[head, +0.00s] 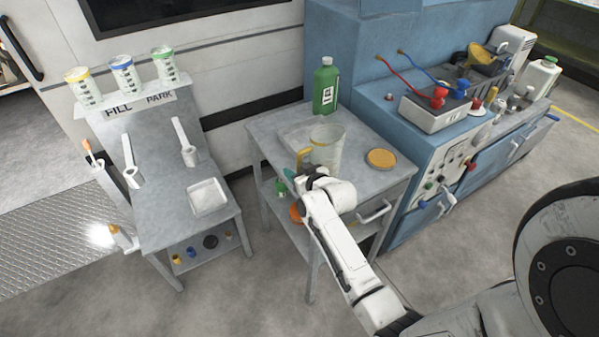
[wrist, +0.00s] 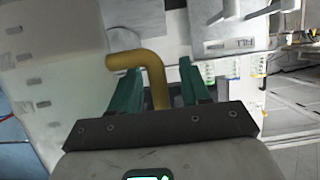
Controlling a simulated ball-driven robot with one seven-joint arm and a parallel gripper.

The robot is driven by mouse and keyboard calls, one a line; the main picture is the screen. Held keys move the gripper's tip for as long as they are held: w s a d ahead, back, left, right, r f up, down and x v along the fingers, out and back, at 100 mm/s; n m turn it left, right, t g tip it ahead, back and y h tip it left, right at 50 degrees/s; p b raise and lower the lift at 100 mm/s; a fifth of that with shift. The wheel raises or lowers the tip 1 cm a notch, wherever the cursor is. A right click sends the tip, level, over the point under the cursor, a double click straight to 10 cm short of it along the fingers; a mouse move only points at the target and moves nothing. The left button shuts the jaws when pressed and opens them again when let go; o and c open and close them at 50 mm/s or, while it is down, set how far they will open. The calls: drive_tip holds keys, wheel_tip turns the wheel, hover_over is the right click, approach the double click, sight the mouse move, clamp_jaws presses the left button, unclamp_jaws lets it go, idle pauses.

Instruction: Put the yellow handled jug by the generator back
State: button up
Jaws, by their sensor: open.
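A large clear jug (head: 329,150) with a yellow handle (head: 304,157) stands upright on the grey cart (head: 385,182), beside the blue machine. My gripper (head: 305,176) is at the jug's handle side, and its fingertips are partly hidden by my arm. In the wrist view, my gripper (wrist: 157,72) is open, with a green finger on each side of the bent yellow handle (wrist: 152,66). The handle's lower part runs between the fingers; I cannot tell whether either touches it. The jug's pale wall with grey marks (wrist: 50,85) fills the left of that view.
A green bottle (head: 326,86) and a round yellow lid (head: 380,158) are on the cart. A grey stand (head: 150,150) marked FILL and PARK, with smaller measuring jugs (head: 122,76) on top, stands left across a floor gap. The blue machine (head: 437,165) is close on the right.

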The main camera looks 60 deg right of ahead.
drive_tip(key=shift+r, duration=0.3)
drive_tip(key=b+v, duration=0.1)
drive_tip(key=v, duration=1.1)
drive_tip(key=a+f+n+g+y, duration=0.2)
drive_tip(key=a+f+y, duration=0.1)
drive_tip(key=a, duration=0.4)
drive_tip(key=a+f+n+g+y, duration=0.1)
drive_tip(key=a+f+y, duration=0.15)
drive_tip(key=a, duration=0.35)
drive_tip(key=s+a+f+n+g+y, duration=0.1)
drive_tip(key=s+a+f+n+g, duration=0.1)
drive_tip(key=s+a+g, duration=0.5)
drive_tip(key=s+a, duration=0.3)
drive_tip(key=s, duration=0.2)
drive_tip(key=shift+s+a+n, duration=0.15)
drive_tip(key=shift+s+n, duration=0.05)
drive_tip(key=shift+n, duration=0.1)
